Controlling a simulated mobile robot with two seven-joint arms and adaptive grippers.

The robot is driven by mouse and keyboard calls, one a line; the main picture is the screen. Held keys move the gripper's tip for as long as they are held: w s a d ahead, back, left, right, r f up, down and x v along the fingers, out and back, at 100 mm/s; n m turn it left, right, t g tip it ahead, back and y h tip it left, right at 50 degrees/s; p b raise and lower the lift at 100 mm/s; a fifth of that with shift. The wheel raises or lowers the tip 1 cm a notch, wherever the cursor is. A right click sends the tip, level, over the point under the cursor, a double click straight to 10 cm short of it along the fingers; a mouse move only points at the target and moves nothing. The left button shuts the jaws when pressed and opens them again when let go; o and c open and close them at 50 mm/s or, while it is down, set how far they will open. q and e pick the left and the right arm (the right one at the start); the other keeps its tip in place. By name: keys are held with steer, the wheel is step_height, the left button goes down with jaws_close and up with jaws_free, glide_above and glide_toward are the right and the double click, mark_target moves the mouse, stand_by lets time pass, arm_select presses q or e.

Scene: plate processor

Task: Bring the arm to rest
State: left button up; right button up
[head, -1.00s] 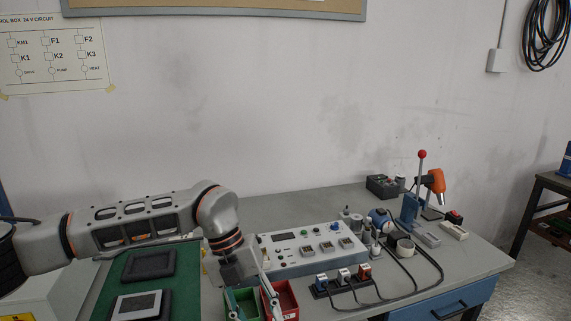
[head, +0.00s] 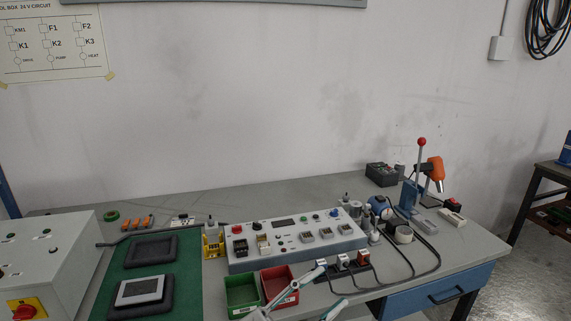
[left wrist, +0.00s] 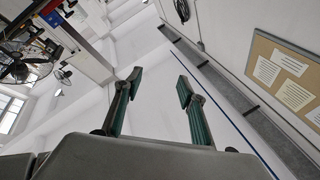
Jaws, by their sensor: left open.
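In the left wrist view, the left gripper (left wrist: 158,84) is open. Nothing is between its green-padded fingers, and they point up toward bare wall and ceiling. My right gripper is in neither view.
A green bin (head: 242,289) and red bin (head: 279,283) stand before the control panel (head: 300,237). A green mat (head: 190,270) holds two dark frames. A grey switch box (head: 45,262) stands left. Cables loop at the right. The bench's back strip is mostly clear.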

arm_select(q)
steer(key=a+f+n+t+y, duration=0.6)
steer(key=a+f+n+y, duration=0.7)
steer(key=f, duration=0.4)
steer(key=s+a+f+n+g+y, duration=0.1)
steer(key=s+a+f+g+y, duration=0.1)
steer(key=s+a+f, duration=0.4)
steer(key=s+a+f+n+g+y, duration=0.1)
steer(key=s+a+f+g+y, duration=0.1)
steer(key=s+a+f, duration=0.5)
step_height(320, 180, down, 5)
steer(key=shift+a+f+n+g, duration=0.15)
steer(key=shift+a+n+g, duration=0.15)
steer(key=shift+a+g, duration=0.35)
